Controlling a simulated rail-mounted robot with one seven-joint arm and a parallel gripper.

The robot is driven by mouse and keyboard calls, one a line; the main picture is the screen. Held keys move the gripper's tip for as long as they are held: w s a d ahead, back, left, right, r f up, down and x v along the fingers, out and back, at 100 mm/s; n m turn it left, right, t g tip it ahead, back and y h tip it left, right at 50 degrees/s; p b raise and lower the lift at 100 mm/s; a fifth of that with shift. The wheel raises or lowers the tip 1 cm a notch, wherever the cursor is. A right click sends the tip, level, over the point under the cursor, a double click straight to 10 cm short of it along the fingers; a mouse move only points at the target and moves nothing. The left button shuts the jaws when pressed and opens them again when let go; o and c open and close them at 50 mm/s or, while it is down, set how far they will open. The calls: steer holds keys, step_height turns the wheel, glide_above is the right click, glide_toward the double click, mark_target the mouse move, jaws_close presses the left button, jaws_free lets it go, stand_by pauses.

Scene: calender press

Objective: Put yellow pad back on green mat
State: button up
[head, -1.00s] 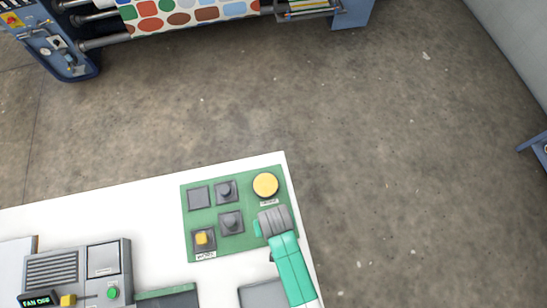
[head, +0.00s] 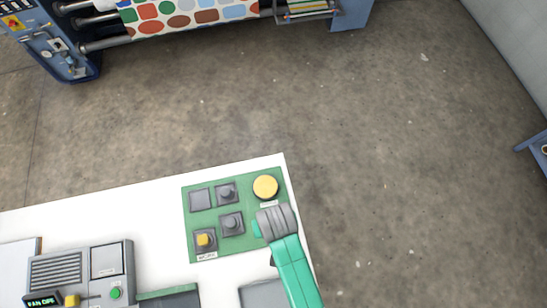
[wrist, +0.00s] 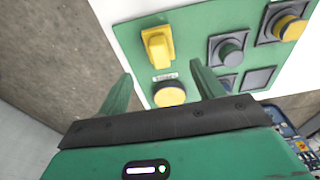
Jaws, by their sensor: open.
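The green mat (head: 213,211) lies on the white table near its right end. A round yellow pad (head: 265,187) sits at the mat's far right corner, above a small label; it also shows in the wrist view (wrist: 169,95). My gripper (head: 257,228) is over the near right part of the mat, with the pad just beyond it. In the wrist view my gripper (wrist: 161,70) is open, its fingertips left and right of the pad, with no contact visible. A yellow block with a knob (wrist: 157,46) stands on the mat, hidden under my gripper in the head view.
The mat also bears grey knobs (head: 231,222), a flat grey square (head: 200,198) and a yellow knob on a grey base (head: 204,239). A grey control box (head: 75,275) stands at the left. Open floor (head: 350,130) lies beyond the table.

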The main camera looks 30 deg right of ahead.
steer(key=r, duration=0.3)
steer(key=shift+s+a, duration=0.1)
steer(key=shift+s, duration=0.1)
steer(key=shift+w, duration=0.1)
steer(key=w+a+r+n+t, duration=0.15)
steer(key=w+r+t, duration=0.45)
steer(key=w+r, duration=0.8)
steer(key=w+a+r+t, duration=0.1)
steer(key=w+r+t, duration=0.2)
steer(key=r, duration=0.7)
steer(key=w+a+r+t, duration=0.2)
steer(key=r+t, duration=0.1)
steer(key=r, duration=0.8)
steer(key=s+a+r+n+t, duration=0.1)
steer(key=s+r+t, duration=0.2)
steer(key=r, duration=0.7)
steer(key=s+a+r+t, duration=0.2)
steer(key=s+r+t, duration=0.1)
steer(key=r, duration=0.8)
steer(key=s+a+r+n+t, duration=0.1)
steer(key=r+t, duration=0.4)
steer(key=r, duration=0.6)
steer(key=s+a, duration=0.1)
steer(key=s, duration=0.1)
steer(key=shift+s+a+r+n+t+y, duration=0.15)
steer(key=shift+s+n+t+y, duration=0.15)
steer(key=shift+n, duration=0.05)
